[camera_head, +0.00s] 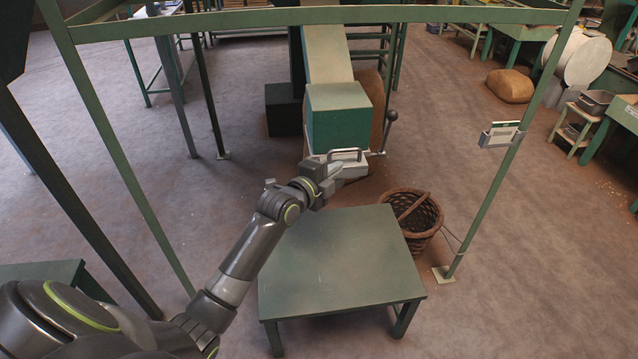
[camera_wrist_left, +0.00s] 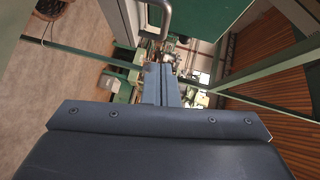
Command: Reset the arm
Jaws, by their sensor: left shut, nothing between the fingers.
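My left arm comes in from the lower left in the head view. Its gripper (camera_head: 331,172) is above the far edge of the green table, in front of the green hopper machine (camera_head: 338,117). The fingers are together and hold nothing. In the left wrist view the shut fingers (camera_wrist_left: 160,85) point away from the dark gripper body. A metal handle (camera_head: 346,153) on the machine is right beside the fingertips in the head view; whether they touch I cannot tell. A curved metal bar shows at the top of the wrist view (camera_wrist_left: 158,18). My right gripper is not in view.
A bare green table (camera_head: 340,265) stands below my arm. A wicker basket (camera_head: 420,222) is on the floor at its right. A lever with a dark knob (camera_head: 391,117) rises beside the machine. Green frame posts (camera_head: 505,170) stand left and right.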

